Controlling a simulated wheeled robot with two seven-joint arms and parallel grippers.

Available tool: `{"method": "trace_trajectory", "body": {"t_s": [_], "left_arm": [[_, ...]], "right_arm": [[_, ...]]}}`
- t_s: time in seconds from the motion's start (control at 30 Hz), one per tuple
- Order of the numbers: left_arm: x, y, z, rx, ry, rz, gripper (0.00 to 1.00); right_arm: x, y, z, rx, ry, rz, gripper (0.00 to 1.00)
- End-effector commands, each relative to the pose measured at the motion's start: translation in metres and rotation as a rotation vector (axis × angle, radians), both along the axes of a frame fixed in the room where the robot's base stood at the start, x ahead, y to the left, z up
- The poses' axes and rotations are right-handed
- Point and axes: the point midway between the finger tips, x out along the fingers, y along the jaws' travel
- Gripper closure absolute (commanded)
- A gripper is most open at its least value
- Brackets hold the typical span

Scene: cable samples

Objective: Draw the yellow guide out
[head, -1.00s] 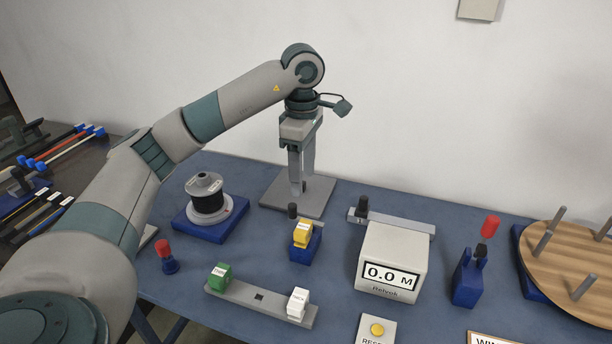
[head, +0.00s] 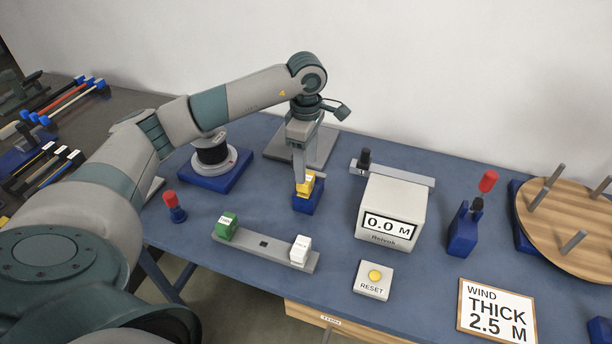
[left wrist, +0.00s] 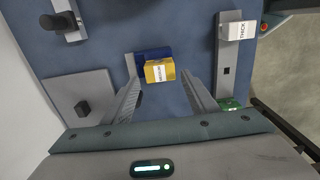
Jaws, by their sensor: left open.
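The yellow guide (head: 306,184) is a small block with a white label. It sits in a blue holder (head: 307,203) near the middle of the table. My left gripper (head: 302,181) is right above and around the guide in the head view and hides part of it. In the left wrist view, the open fingers (left wrist: 166,82) point at the yellow guide (left wrist: 159,71), one to each side, with the guide at the fingertips. I cannot tell whether they touch it. The right gripper is not in view.
A grey rail (head: 264,247) carries a green block (head: 226,226) and a white block (head: 300,249) in front. A meter (head: 392,213) reading 0.0 M stands right of the holder. A black spool (head: 212,154) is at left, a red-topped tool (head: 174,207) nearer.

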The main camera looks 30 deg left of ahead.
Motion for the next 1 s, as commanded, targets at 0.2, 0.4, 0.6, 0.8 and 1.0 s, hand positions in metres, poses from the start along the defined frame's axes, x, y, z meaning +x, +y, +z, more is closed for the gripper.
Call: {"method": "trace_trajectory", "body": {"t_s": [0.2,0.4,0.6,0.8,1.0], "left_arm": [[-0.001,0.000,-0.033,0.000,0.004,-0.001,0.47],[0.000,0.000,-0.054,0.000,0.002,0.000,0.47],[0.000,0.000,-0.063,0.001,0.000,0.000,0.47],[0.000,0.000,-0.063,0.001,0.000,0.000,0.47],[0.000,0.000,-0.063,0.001,0.000,0.000,0.79]], "right_arm": [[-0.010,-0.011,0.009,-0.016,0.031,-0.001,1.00],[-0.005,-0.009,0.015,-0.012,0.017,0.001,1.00],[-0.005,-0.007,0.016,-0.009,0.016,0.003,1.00],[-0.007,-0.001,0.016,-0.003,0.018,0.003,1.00],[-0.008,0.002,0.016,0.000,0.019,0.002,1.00]]}}
